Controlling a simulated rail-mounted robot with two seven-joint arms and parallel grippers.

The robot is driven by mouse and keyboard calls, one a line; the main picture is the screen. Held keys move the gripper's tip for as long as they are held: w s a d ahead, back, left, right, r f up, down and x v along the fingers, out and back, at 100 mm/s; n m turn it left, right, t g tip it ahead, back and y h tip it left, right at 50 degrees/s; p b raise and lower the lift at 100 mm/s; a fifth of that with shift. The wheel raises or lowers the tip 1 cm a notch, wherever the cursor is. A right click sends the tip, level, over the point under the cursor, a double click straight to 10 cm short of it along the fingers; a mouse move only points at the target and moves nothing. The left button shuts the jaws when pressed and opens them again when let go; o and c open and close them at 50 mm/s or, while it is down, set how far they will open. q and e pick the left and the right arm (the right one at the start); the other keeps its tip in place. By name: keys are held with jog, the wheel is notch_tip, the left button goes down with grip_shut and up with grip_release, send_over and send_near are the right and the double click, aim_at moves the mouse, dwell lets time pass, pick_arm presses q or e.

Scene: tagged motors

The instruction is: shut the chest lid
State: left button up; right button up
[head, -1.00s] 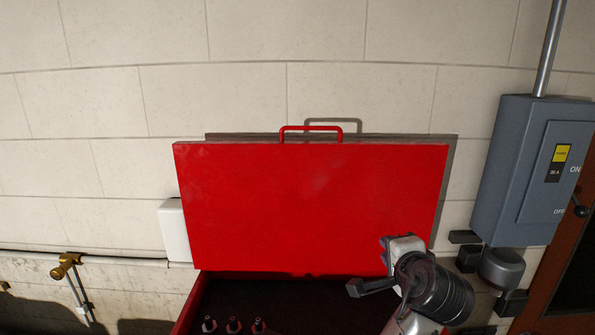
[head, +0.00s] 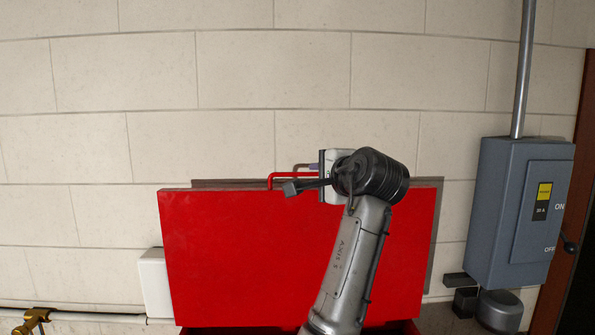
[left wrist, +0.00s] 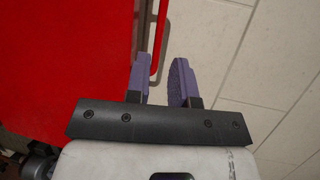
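The red chest lid (head: 240,255) stands open, upright before the wall, in the head view. Its red handle (head: 280,175) sticks up from the top edge, its right part hidden by my gripper. My left gripper (head: 313,167) is at the lid's top edge beside the handle, fingers pointing left. In the left wrist view its two purple fingers (left wrist: 159,78) are apart, with the end of the handle (left wrist: 160,45) between or just beyond their tips; contact cannot be told. The lid (left wrist: 65,55) fills the left there. My right gripper is not in view.
A grey electrical box (head: 518,212) with a conduit is on the wall at right. A white box (head: 154,283) and a brass valve (head: 33,318) are at lower left. The block wall (head: 230,80) is close behind the lid.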

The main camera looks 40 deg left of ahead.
aim_at(300, 174)
pick_arm(q)
jog(key=p+x, duration=0.3)
jog(key=x, duration=0.5)
jog(key=shift+w+a+r, duration=0.1)
jog(key=shift+a, duration=0.05)
jog(key=shift+w+a+f+p, duration=0.3)
jog(key=shift+a+p, duration=0.15)
jog(key=shift+a, duration=0.2)
grip_shut()
